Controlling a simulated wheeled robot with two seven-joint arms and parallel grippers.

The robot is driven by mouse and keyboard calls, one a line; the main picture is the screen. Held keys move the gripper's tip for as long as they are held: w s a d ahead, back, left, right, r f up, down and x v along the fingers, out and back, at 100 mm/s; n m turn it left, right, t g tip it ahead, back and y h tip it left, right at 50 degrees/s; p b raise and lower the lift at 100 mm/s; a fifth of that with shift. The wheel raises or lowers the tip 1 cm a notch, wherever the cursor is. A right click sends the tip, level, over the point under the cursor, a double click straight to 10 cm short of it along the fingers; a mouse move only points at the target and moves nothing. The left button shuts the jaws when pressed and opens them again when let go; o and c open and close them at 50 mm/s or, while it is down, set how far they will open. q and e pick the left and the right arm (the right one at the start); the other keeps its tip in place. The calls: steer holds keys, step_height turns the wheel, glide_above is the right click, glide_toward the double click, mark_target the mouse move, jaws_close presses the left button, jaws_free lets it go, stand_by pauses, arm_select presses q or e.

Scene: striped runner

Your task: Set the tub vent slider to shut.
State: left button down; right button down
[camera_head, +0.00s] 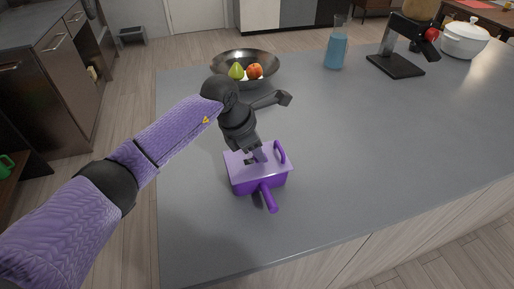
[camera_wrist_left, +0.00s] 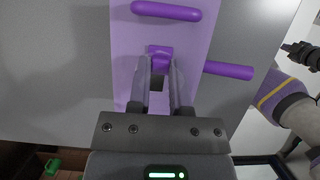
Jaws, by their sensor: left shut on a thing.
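A purple tub (camera_head: 258,182) with a paler lilac lid stands on the grey counter. The lid has a raised handle (camera_head: 281,152) at its right, and a round purple grip sticks out of the tub's front. My left gripper (camera_head: 259,157) points down at the lid. In the left wrist view its fingers (camera_wrist_left: 161,68) are shut on the small purple vent slider knob (camera_wrist_left: 160,55). A dark opening (camera_wrist_left: 156,84) in the lid shows beside the knob, between the fingers. Part of my right arm with its dark gripper (camera_wrist_left: 302,54) shows at the right edge; its jaws are unclear.
A dark bowl (camera_head: 245,65) with a green pear and a red-orange fruit stands behind my left gripper. A blue bottle (camera_head: 336,50), a black stand (camera_head: 396,64) and a white pot (camera_head: 464,40) are farther back. The counter right of the tub is clear.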

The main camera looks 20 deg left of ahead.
mark_target(250, 161)
stand_by(0.8)
arm_select(q)
steer(key=shift+s+a+r+p, duration=0.1)
steer(key=shift+s+a+p, duration=0.45)
steer(key=shift+a, duration=0.4)
steer(key=shift+s+a, duration=0.35)
steer(key=c, duration=0.5)
jaws_free()
